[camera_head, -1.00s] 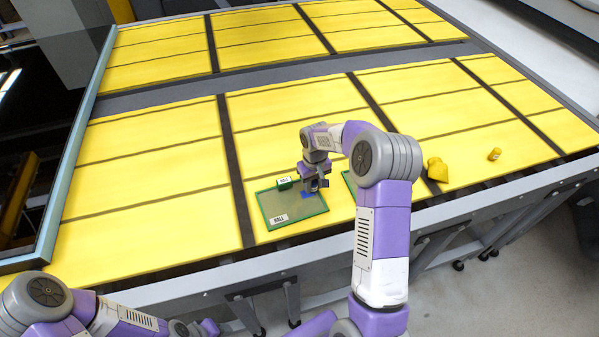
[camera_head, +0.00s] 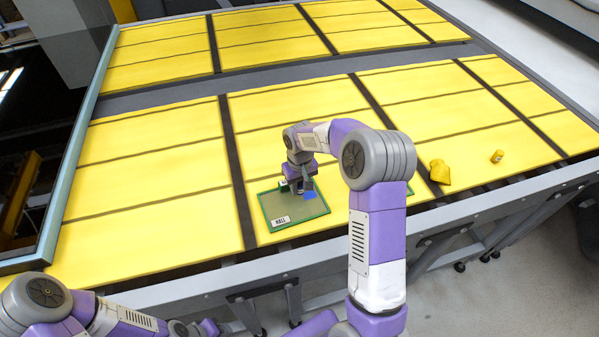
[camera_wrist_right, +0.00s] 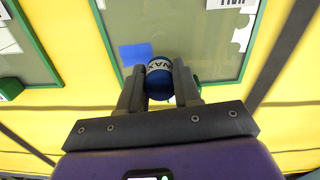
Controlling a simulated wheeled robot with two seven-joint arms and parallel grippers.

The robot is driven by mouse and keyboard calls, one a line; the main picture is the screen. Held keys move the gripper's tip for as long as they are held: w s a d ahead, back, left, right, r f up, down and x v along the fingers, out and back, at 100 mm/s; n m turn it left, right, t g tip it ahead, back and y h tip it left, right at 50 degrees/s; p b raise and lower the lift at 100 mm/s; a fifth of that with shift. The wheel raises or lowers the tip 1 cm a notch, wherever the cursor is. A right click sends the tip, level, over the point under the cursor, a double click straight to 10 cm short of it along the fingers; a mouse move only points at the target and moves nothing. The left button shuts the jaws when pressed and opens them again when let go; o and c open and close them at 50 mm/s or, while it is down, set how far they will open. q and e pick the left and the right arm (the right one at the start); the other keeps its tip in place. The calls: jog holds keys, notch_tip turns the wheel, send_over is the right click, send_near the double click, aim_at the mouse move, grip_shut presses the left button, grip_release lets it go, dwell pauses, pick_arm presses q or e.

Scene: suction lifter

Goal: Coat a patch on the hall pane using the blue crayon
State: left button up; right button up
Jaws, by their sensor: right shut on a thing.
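The hall pane (camera_head: 280,210), a grey-green sheet with a green rim and a HALL label, lies flat on the yellow table. It also shows in the right wrist view (camera_wrist_right: 210,55). A flat blue patch (camera_head: 310,197) is on the pane, also seen in the wrist view (camera_wrist_right: 135,54). My right gripper (camera_head: 300,187) is over the pane's far part, beside the patch. It is shut on the blue crayon (camera_wrist_right: 158,82), which has a white WAX band. Whether the crayon's tip touches the pane is hidden. My left gripper is not in view.
A second green-rimmed pane (camera_wrist_right: 30,62) lies beside the hall pane, mostly behind my right arm in the head view. A green block partly shows behind the right finger (camera_wrist_right: 196,82). A yellow lump (camera_head: 439,172) and small yellow bottle (camera_head: 497,156) stand to the right.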

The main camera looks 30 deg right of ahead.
jog(key=shift+s+r+p, duration=0.15)
jog(key=shift+r+p, duration=0.35)
jog(key=shift+r, duration=0.45)
jog(key=shift+r+p, duration=1.35)
jog(key=shift+r, duration=0.6)
